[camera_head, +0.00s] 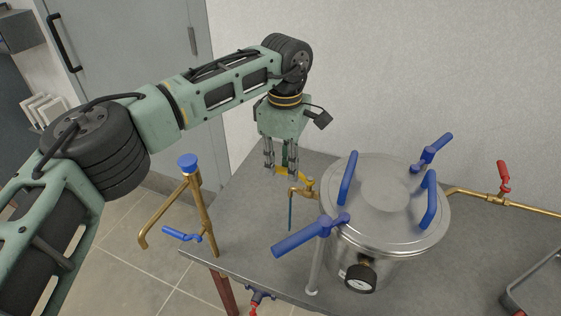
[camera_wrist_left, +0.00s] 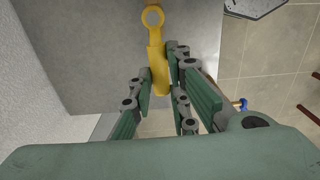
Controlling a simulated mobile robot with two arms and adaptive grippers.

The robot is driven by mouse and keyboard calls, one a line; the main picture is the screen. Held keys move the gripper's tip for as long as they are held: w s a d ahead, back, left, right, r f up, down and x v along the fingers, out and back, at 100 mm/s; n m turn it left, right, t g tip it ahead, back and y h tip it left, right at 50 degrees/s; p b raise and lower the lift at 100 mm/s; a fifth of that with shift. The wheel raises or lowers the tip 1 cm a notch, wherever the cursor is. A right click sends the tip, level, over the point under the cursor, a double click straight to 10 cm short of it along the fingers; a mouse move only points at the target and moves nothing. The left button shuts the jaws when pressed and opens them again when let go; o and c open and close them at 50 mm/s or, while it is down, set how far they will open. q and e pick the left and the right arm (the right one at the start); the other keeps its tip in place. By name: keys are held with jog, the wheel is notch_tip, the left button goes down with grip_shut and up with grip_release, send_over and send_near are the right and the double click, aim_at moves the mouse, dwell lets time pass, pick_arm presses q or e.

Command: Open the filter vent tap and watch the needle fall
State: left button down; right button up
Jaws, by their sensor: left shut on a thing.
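The steel filter vessel (camera_head: 385,185) stands on the grey bench with its lid on. A small brass tap (camera_head: 303,192) with a thin blue tube hanging below it is at its left side. A black-rimmed pressure gauge (camera_head: 360,279) is on its front; its needle is too small to read. My left gripper (camera_head: 281,172) is behind and left of the brass tap, shut on a yellow ring-ended handle (camera_wrist_left: 155,58). In the left wrist view the handle lies between the fingers, its ring pointing away. I cannot tell whether it is joined to the tap. My right gripper is not in view.
Blue clamp handles (camera_head: 349,178) stick up around the lid. A brass pipe (camera_head: 203,215) with a blue cap stands at the bench's left edge. A brass line with a red lever (camera_head: 503,176) runs right. A grey tray (camera_head: 537,283) sits front right.

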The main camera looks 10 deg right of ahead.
aim_at(284, 168)
pick_arm(q)
jog(key=shift+r, duration=0.1)
jog(key=c, duration=1.9)
grip_release()
jog(key=shift+c, duration=0.2)
jog(key=shift+r, duration=0.3)
notch_tip(284, 168, up, 11)
jog(key=shift+r, duration=0.2)
